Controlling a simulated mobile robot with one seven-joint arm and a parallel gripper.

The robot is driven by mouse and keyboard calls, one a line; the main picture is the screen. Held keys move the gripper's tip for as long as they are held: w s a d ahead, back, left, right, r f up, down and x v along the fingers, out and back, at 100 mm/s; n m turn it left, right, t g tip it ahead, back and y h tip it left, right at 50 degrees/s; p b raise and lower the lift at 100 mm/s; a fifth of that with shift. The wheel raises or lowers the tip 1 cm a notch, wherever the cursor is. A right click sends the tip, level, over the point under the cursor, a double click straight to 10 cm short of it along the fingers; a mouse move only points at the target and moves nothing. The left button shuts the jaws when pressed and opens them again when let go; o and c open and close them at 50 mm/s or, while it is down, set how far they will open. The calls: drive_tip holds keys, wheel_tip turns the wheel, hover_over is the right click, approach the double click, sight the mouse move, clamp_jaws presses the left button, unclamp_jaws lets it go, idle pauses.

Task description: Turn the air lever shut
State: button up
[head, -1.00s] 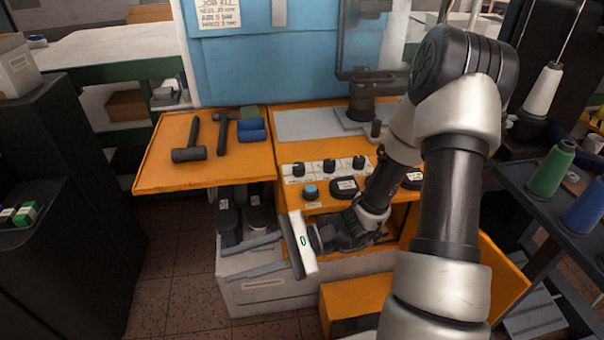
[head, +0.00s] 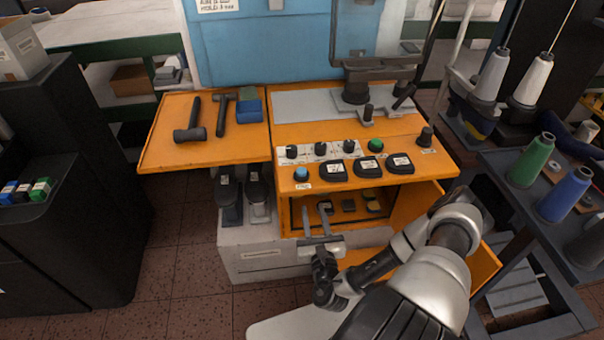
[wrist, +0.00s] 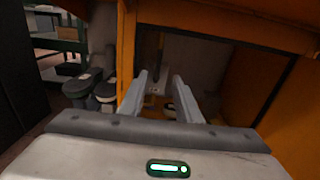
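My gripper (head: 315,213) is open and empty, low in front of the orange bench's open compartment (head: 291,215). In the wrist view its two grey fingers (wrist: 160,82) are apart and point into the compartment. I cannot pick out the air lever for certain in either view. A dark upright shape (wrist: 160,48) shows inside the compartment in the wrist view, too dim to identify. Small items, among them a yellowish one (head: 373,205), lie on the compartment floor. The sloped front above carries black knobs (head: 320,149), a blue button (head: 301,174), a green button (head: 376,146) and labelled black pads (head: 367,168).
An orange door (head: 425,200) stands open at the compartment's right. Two black pedals (head: 228,192) are at its left. Hammers (head: 190,133) and a blue block (head: 249,110) lie on the left tray. Thread cones (head: 530,160) stand on the dark rack at right. The floor at left is clear.

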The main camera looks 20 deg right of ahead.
drive_tip(key=b+x, duration=0.2)
drive_tip(key=x, duration=1.4)
drive_tip(key=shift+w+b, duration=0.25)
drive_tip(key=shift+b, duration=0.15)
drive_tip(key=shift+a, duration=0.1)
clamp_jaws()
